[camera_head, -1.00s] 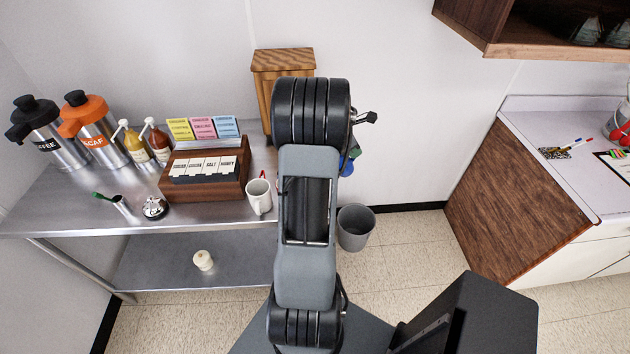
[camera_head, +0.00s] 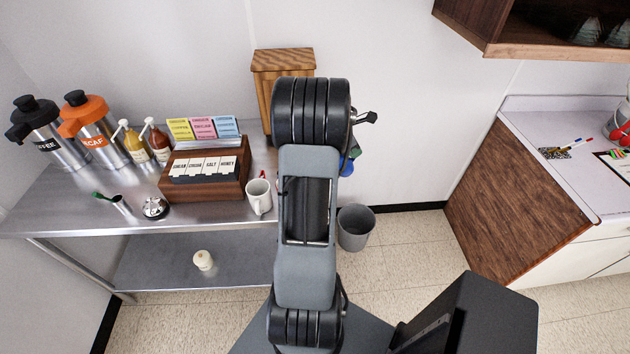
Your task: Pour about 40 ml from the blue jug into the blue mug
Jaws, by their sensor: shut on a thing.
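My arm fills the middle of the head camera view and hides what lies behind it. My gripper is hidden behind the arm, so its jaws and what they hold do not show. A small blue thing (camera_head: 347,165) peeks out at the right edge of the arm, with a bit of green above it. I cannot tell whether it is the blue jug, the blue mug or something else. No other blue vessel shows.
A steel table (camera_head: 70,205) carries a white mug (camera_head: 258,197), a wooden condiment box (camera_head: 215,190), a bell (camera_head: 154,208), pump bottles and two airpots (camera_head: 96,130). A grey bin (camera_head: 356,228) stands on the floor. A counter (camera_head: 530,185) is at right.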

